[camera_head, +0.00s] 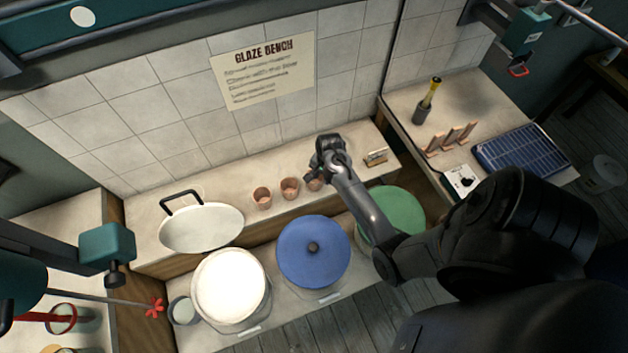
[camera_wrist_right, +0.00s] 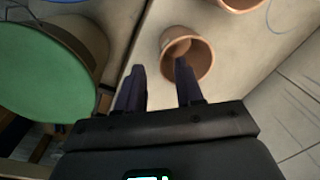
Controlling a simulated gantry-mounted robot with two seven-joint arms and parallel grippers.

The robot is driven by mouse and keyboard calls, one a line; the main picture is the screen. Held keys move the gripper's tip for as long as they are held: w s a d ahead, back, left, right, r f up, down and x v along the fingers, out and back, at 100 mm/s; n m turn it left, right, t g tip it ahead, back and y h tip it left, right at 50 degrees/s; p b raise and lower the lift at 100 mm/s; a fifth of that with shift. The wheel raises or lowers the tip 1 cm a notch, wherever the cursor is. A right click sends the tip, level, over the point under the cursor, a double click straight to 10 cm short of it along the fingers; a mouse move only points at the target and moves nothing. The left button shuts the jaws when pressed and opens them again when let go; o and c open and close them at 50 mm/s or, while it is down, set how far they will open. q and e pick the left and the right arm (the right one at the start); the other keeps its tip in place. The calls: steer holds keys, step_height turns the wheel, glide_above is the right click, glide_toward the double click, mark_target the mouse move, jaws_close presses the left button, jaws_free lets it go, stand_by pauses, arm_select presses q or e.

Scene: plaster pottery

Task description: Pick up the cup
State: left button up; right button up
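Three small terracotta cups stand in a row on the pale bench in the head view: a left cup (camera_head: 262,198), a middle cup (camera_head: 290,188) and a right cup (camera_head: 315,184). My right gripper (camera_head: 312,175) is over the right cup and partly hides it. In the right wrist view, my right gripper (camera_wrist_right: 160,70) is open and empty. One cup (camera_wrist_right: 198,58) lies just beyond its fingertips, with the right fingertip overlapping its rim in the picture. Another cup (camera_wrist_right: 240,3) is cut off at the top edge. My left gripper is not in view.
A green lid (camera_head: 400,212) is below my right forearm; it also shows in the wrist view (camera_wrist_right: 40,75). A blue lid (camera_head: 312,250) and white bucket (camera_head: 230,288) stand before the bench. A small wooden-handled tool (camera_head: 376,157) lies right of the cups. The tiled wall (camera_head: 180,130) is behind.

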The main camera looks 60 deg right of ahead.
mark_target(321, 182)
steer(key=shift+w+d+f, duration=0.1)
steer(key=shift+w+f, duration=0.1)
steer(key=shift+f, duration=1.25)
steer(key=shift+w+d+f, duration=0.1)
steer(key=shift+w+f, duration=0.1)
steer(key=shift+f, duration=1.2)
jaws_close()
